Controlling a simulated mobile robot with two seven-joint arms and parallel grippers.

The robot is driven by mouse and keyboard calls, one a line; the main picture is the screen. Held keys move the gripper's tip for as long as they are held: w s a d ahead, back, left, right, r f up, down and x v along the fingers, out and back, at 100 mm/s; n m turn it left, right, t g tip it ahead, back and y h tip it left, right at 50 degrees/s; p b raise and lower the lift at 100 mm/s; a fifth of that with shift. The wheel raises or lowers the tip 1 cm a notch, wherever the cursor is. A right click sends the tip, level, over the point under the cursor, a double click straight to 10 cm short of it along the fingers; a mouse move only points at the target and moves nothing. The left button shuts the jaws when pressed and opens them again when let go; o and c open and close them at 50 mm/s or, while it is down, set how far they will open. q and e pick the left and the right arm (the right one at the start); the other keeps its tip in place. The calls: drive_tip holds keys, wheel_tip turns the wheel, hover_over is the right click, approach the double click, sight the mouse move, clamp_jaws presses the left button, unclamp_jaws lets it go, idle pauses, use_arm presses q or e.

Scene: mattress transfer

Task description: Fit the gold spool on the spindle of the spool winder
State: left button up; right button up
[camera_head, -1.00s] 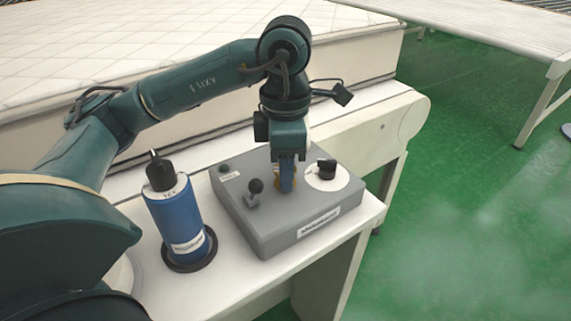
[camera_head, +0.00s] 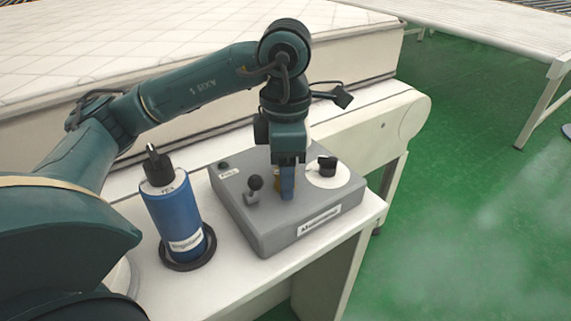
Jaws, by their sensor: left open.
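A grey box-shaped device (camera_head: 285,233), which looks like the spool winder, sits on the white table. A small part of the gold spool (camera_head: 277,181) shows beside the blue finger of my left gripper (camera_head: 286,183), low over the middle of the device. My left gripper points down and is open, with its fingers at the spool. The fingers hide most of the spool and whatever is under it. I see no spindle, and cannot tell whether the spool sits on one. My right gripper is not in view.
The device carries a black-knobbed lever (camera_head: 254,188) and a white dial with a black knob (camera_head: 328,174). A blue cylinder (camera_head: 178,217) with a black top and base stands left of it. A mattress (camera_head: 130,45) lies behind. Green floor (camera_head: 470,220) is clear at right.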

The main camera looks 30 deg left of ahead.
use_arm(q)
wheel_tip(320, 180, up, 13)
drive_tip(key=p, duration=0.4)
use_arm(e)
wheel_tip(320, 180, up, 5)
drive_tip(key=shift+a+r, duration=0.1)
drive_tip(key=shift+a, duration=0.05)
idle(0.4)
